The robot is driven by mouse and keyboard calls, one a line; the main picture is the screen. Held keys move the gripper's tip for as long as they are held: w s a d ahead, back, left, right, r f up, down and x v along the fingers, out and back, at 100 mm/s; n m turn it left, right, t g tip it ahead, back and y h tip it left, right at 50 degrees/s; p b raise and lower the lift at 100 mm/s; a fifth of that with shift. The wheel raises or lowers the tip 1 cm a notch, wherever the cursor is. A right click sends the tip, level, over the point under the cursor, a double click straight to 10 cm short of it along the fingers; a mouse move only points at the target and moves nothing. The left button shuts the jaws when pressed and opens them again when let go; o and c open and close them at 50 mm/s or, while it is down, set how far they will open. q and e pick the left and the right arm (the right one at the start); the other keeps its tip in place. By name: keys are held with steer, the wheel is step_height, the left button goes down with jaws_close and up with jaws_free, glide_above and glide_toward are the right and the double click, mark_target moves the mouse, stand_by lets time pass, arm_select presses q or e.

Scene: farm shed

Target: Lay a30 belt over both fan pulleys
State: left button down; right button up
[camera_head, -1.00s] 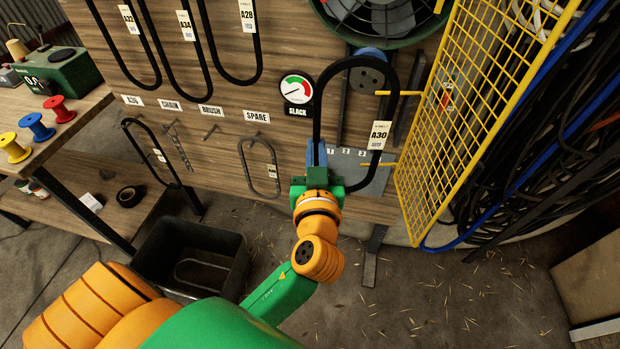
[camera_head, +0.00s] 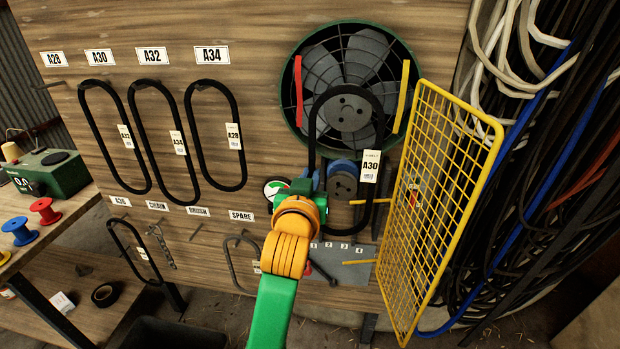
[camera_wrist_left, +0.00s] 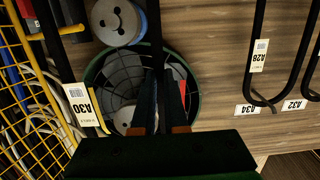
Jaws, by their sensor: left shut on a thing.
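My left gripper (camera_head: 306,188) is shut on the left strand of the black A30 belt (camera_head: 381,110), which hangs as an upright loop with a white A30 tag (camera_head: 370,166). The loop's top lies in front of the fan, outlining the grey upper pulley (camera_head: 347,112). The lower pulley (camera_head: 342,186) shows inside the loop. I cannot tell whether the belt touches either pulley or hangs in front. In the left wrist view the held strand (camera_wrist_left: 158,45) runs between the fingers, beside both pulleys. The loop's bottom is partly hidden. My right gripper is not in view.
The yellow mesh guard (camera_head: 440,205) stands swung open just right of the belt. Other belts (camera_head: 218,135) hang on the board to the left. A slack gauge (camera_head: 272,188) is partly hidden by my gripper. A numbered plate (camera_head: 345,262) with a red-handled lever (camera_head: 322,272) sits below.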

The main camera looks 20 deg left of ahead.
arm_select(q)
steer(key=shift+w, duration=0.15)
steer(key=shift+x, duration=1.2)
steer(key=shift+r, duration=0.2)
steer(key=shift+x, duration=1.05)
steer(key=shift+r, duration=0.1)
steer(key=shift+p+x, duration=0.3)
steer(key=shift+x, duration=0.5)
